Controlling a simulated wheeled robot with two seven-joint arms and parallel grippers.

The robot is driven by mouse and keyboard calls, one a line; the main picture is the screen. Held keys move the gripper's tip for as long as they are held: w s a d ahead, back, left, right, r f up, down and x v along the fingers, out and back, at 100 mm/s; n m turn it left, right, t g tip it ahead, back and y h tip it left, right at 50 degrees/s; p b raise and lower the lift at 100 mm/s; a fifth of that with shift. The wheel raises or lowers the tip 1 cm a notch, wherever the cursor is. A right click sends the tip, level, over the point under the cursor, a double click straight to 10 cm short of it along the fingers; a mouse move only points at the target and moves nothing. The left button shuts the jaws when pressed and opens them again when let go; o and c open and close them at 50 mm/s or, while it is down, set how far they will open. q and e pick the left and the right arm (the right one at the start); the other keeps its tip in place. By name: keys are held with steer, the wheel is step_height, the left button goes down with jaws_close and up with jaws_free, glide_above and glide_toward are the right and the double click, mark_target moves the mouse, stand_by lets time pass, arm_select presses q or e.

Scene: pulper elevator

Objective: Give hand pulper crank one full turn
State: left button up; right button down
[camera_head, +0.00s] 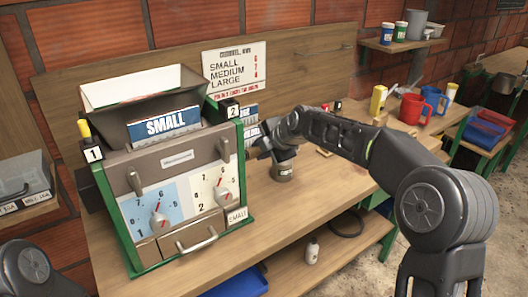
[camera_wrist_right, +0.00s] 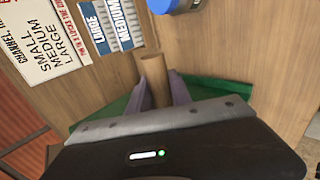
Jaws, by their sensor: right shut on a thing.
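The pulper (camera_head: 180,170) is a green-framed box with a hopper, a SMALL sign and two red-pointer dials, standing on the wooden bench at the left. The right gripper (camera_head: 260,150) is at its right side, mostly hidden by my wrist. In the right wrist view, the gripper (camera_wrist_right: 156,92) is shut on a round wooden crank handle (camera_wrist_right: 152,68), which sticks out past the fingers. The crank's arm and shaft cannot be made out. The left gripper is outside the head view; only a dark part of my left arm shows at the lower left.
A sign board (camera_head: 235,67) stands behind the pulper. A lower shelf (camera_head: 310,255) holds a white bottle and a black ring. The bench front right of the pulper is mostly clear.

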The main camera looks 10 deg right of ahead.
steer(key=f+b, duration=0.1)
steer(key=f, duration=0.1)
steer(key=f+b, duration=0.1)
steer(key=b, duration=0.1)
steer(key=shift+w+a+f, duration=0.15)
steer(key=shift+w+f, duration=0.2)
steer(key=shift+w, duration=0.05)
steer(key=b+x, duration=0.1)
steer(key=x, duration=0.2)
steer(key=shift+f, duration=0.4)
steer(key=shift+w, duration=0.1)
